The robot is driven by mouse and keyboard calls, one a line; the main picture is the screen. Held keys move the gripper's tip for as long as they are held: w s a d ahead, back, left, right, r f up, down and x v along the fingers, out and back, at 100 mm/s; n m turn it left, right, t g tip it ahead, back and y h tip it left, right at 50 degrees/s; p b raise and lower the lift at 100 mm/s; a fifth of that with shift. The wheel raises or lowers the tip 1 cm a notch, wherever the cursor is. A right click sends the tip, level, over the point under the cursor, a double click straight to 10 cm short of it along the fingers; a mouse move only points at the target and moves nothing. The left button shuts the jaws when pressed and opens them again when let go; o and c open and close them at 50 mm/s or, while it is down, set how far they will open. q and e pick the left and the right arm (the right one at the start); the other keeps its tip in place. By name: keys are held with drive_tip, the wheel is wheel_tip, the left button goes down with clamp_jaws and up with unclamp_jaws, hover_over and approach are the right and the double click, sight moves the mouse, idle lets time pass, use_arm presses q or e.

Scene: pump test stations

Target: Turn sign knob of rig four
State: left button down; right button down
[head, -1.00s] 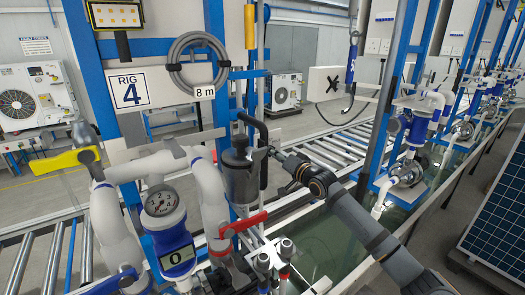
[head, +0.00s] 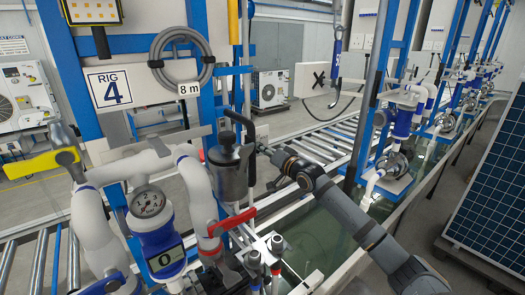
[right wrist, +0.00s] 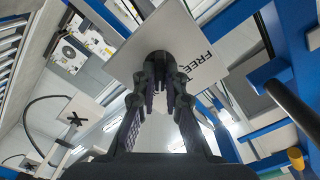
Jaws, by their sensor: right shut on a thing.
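The rig four label (head: 109,88) hangs on a blue post at the left of the head view. My right gripper (head: 262,148) reaches in from the right, beside the grey canister (head: 229,172) of this rig; its fingertips are hard to make out there. In the right wrist view, my right gripper (right wrist: 160,95) is shut on a dark round knob (right wrist: 160,66) in front of a tilted white sign plate (right wrist: 178,42) with the letters "FREE" partly showing. The gripper hides part of the knob and plate. My left gripper is not in view.
A coiled grey hose (head: 180,60) hangs above. A blue beam (right wrist: 240,50) runs close by the wrist.

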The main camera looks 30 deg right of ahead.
drive_tip(key=shift+a+f+n+b, duration=0.1)
drive_tip(key=shift+n+b, duration=2.15)
drive_tip(key=shift+n, duration=1.95)
drive_tip(key=c, duration=1.4)
unclamp_jaws()
